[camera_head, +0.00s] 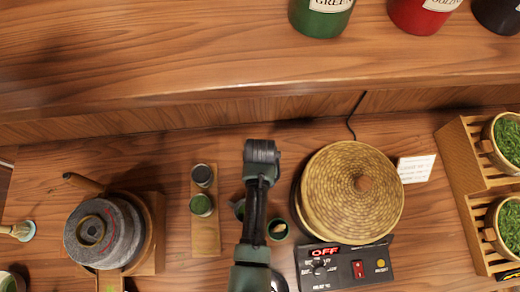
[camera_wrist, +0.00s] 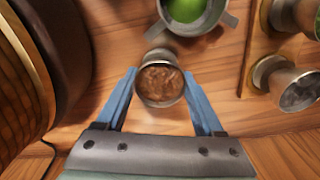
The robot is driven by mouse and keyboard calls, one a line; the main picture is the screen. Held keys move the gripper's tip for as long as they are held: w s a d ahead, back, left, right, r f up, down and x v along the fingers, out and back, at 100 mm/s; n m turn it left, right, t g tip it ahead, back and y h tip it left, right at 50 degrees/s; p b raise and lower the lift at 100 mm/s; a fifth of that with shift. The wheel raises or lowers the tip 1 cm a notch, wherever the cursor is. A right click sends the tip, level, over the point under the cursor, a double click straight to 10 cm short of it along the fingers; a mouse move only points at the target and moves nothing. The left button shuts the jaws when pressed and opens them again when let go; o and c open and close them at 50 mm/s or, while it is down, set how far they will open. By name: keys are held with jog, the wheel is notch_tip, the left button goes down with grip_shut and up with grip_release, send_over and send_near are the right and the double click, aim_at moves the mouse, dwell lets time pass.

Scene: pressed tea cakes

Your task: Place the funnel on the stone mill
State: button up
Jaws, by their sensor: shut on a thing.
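My gripper (camera_wrist: 160,74) is shut on a small round metal piece (camera_wrist: 160,83) in the wrist view. It is cup-like and brown shows inside; I cannot tell for sure that it is the funnel. A metal-rimmed vessel with side tabs (camera_wrist: 175,22) and bright green inside is just beyond it. In the head view my arm hides the fingertips and the held piece. My gripper is well right of the mill.
A narrow wooden tray (camera_head: 206,240) with two small cups lies between my arm and the mill. A woven-lidded round vessel (camera_head: 345,190) and a control box (camera_head: 345,270) are on the right. Wooden racks with green bowls stand far right. A raised shelf (camera_head: 200,60) runs behind.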

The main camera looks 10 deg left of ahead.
jog(key=shift+f, duration=0.1)
jog(key=o, duration=1.5)
